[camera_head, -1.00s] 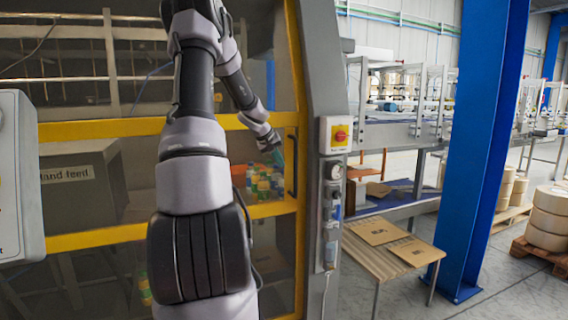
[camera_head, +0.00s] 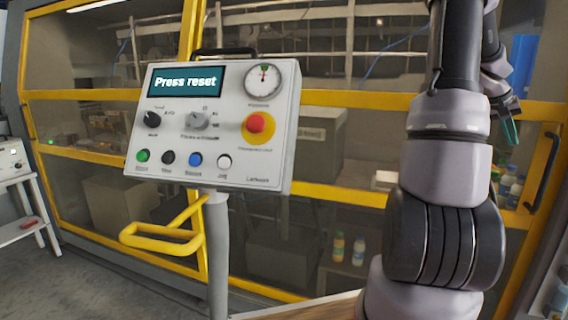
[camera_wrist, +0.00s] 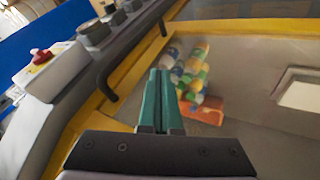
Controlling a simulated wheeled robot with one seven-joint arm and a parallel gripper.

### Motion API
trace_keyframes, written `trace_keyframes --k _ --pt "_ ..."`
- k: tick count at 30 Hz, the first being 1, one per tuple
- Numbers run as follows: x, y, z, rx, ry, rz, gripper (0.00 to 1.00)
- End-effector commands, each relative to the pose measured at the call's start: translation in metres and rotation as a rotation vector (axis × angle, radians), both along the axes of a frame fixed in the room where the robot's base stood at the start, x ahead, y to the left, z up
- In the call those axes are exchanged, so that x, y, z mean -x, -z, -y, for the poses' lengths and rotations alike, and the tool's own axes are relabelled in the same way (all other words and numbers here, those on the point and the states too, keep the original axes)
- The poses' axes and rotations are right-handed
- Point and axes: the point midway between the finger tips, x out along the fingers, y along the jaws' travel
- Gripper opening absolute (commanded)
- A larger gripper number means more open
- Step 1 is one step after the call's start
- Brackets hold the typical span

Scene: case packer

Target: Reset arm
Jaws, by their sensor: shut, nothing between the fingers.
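My arm stands at the right of the head view, bent at the elbow. My gripper (camera_head: 509,127) is at the far right, in front of the yellow-framed machine window, partly hidden behind my arm. In the wrist view my gripper (camera_wrist: 160,88) shows its green fingers together, with nothing between them. Beyond the fingertips are several bottles with coloured caps (camera_wrist: 190,70), apart from the fingers and seemingly behind the window.
A control panel (camera_head: 212,125) on a post reads "Press reset", with a red knob (camera_head: 257,122) and several buttons. A yellow rail (camera_head: 165,236) juts from the post. A door handle (camera_head: 543,172) is at the far right. Grey floor (camera_head: 95,285) lies open at lower left.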

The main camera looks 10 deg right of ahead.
Motion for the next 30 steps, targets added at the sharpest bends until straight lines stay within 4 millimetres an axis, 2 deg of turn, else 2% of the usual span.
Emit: trace_keyframes --k 2,5,8,9,14,15,17,18,21,25,27,30 --pt "-0.015 -0.008 -0.023 -0.018 -0.023 0.042 0.00" --pt "-0.040 -0.022 -0.074 -0.070 -0.070 0.126 0.00" --pt "-0.065 -0.041 -0.144 -0.141 -0.138 0.223 0.00" --pt "-0.072 -0.048 -0.174 -0.172 -0.168 0.258 0.00" --pt "-0.082 -0.073 -0.294 -0.300 -0.301 0.376 0.00" --pt "-0.080 -0.079 -0.324 -0.333 -0.337 0.399 0.00" --pt "-0.073 -0.086 -0.369 -0.380 -0.395 0.430 0.00" --pt "-0.066 -0.090 -0.397 -0.411 -0.432 0.448 0.00" --pt "-0.042 -0.096 -0.462 -0.485 -0.525 0.482 0.00" --pt "-0.008 -0.097 -0.524 -0.558 -0.626 0.507 0.00" --pt "0.007 -0.095 -0.546 -0.585 -0.663 0.513 0.00" --pt "0.021 -0.092 -0.565 -0.609 -0.697 0.516 0.00"
